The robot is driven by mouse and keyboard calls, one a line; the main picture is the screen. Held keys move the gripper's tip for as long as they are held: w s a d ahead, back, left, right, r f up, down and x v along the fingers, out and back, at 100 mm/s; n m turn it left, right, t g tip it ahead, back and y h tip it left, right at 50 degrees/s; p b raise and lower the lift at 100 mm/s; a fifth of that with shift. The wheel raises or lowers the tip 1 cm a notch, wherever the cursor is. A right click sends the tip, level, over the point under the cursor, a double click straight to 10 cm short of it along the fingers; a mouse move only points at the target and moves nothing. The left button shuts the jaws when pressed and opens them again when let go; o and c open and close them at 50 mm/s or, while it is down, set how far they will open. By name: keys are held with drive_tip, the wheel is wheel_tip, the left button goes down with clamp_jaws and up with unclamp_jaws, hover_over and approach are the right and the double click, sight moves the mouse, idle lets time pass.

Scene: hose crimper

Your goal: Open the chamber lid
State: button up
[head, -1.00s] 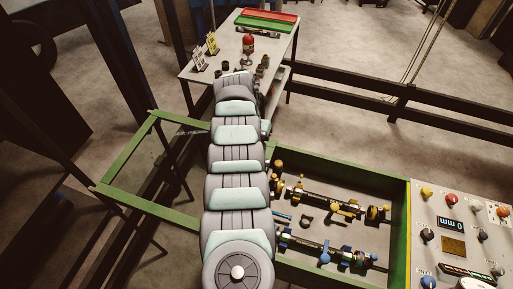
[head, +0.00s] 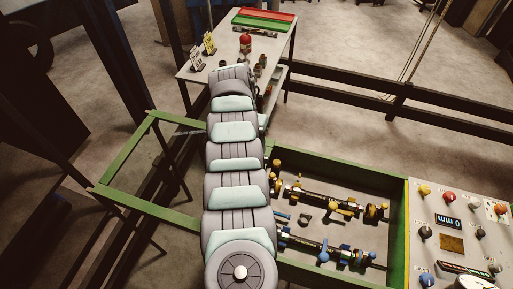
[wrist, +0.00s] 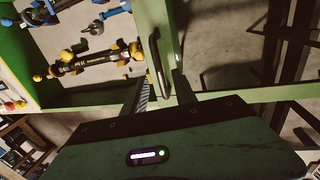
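The chamber (head: 340,160) is a green-walled box with black, yellow and blue fittings inside, right of my arm in the head view. A see-through green frame (head: 125,162) extends to its left; I cannot tell if this is the lid. In the wrist view, a dark bar handle (wrist: 155,66) stands along a green crossbar (wrist: 160,20) between the chamber interior and the open frame side. My gripper (wrist: 161,75) is open, one finger on each side of the handle in the picture. Contact is not clear. In the head view my arm hides the gripper and handle.
A control panel (head: 455,235) with knobs and a display adjoins the chamber at the right. A grey table (head: 215,62) with a red-topped bottle (head: 246,43), small parts and coloured trays stands at the back. Dark rails (head: 350,95) cross behind the chamber.

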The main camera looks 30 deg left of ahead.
wheel_tip(320, 180, up, 8)
drive_tip(key=a, duration=0.1)
drive_tip(key=shift+s+a+r+b, duration=0.15)
drive_tip(key=shift+a+r+b, duration=0.05)
drive_tip(key=shift+a+b, duration=0.15)
drive_tip(key=shift+d, duration=0.1)
